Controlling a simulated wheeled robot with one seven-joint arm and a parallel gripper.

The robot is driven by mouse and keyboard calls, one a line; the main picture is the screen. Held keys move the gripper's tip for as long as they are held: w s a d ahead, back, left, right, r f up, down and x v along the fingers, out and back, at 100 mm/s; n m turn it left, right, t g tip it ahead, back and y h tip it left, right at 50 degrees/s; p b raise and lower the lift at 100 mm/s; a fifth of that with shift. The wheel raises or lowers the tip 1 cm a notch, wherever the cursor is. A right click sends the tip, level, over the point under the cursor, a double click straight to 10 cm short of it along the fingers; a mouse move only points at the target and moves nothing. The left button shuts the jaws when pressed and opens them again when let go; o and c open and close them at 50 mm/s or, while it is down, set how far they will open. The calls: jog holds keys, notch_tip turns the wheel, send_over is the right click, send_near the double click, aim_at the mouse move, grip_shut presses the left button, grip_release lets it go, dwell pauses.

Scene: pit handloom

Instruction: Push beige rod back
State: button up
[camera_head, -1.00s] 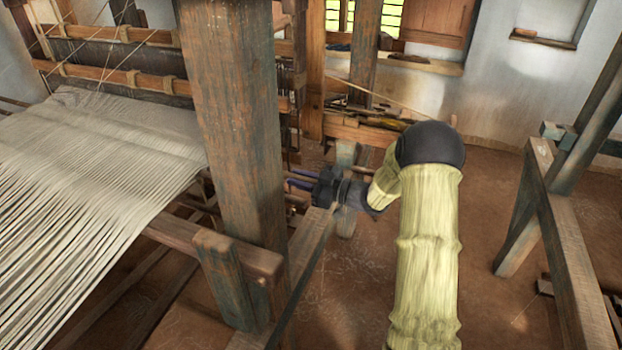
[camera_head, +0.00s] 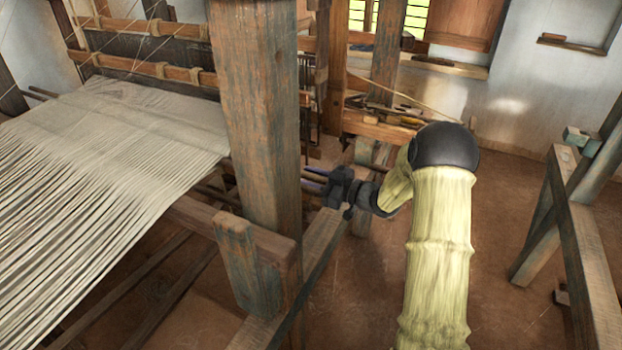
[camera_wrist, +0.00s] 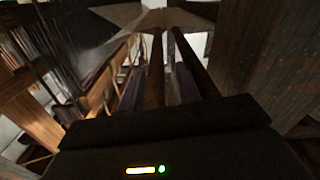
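My gripper (camera_head: 316,180) reaches left from my arm, low beside the thick wooden post of the loom. Its two dark bluish fingers look apart, with a gap between them. In the wrist view, a brownish-beige rod (camera_wrist: 155,72) runs lengthwise between the purple left finger (camera_wrist: 130,92) and the grey right finger (camera_wrist: 184,84). I cannot tell whether either finger touches it. A darker rod (camera_wrist: 192,60) lies just to its right. In the head view, several thin rods (camera_head: 219,193) pass under the cloth toward the post; their ends near my gripper are partly hidden.
The thick post (camera_head: 255,120) stands close left of my gripper. A sloping beam (camera_head: 318,238) runs just below it. The woven cloth and warp threads (camera_head: 130,125) spread at left. Another timber frame (camera_head: 575,235) stands at right, with open floor (camera_head: 505,190) between.

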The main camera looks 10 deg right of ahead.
jog(key=b+v, duration=0.3)
jog(key=v, duration=1.4)
jog(key=shift+d, duration=0.15)
jog(key=shift+s, duration=0.1)
jog(key=w+a+r+m+t+h+p, duration=0.25)
jog(key=w+m+h, duration=0.25)
jog(key=h, duration=0.4)
jog(key=s+a+m+g+h+p, duration=0.1)
jog(key=s+a+m+g+h, duration=0.1)
jog(key=s, duration=0.6)
jog(key=s+a+f+m+g+h, duration=0.1)
jog(key=s+a+m+g, duration=0.2)
jog(key=s+g, duration=0.2)
jog(key=s+a+f+m+g+h+p, duration=0.1)
jog(key=s+a+m+g+h, duration=0.1)
jog(key=s, duration=1)
jog(key=shift+a+f+m+g+h+p, duration=0.15)
jog(key=shift+a+m+g+h+p, duration=0.2)
jog(key=shift+a+m+g, duration=0.3)
jog(key=shift+d, duration=0.15)
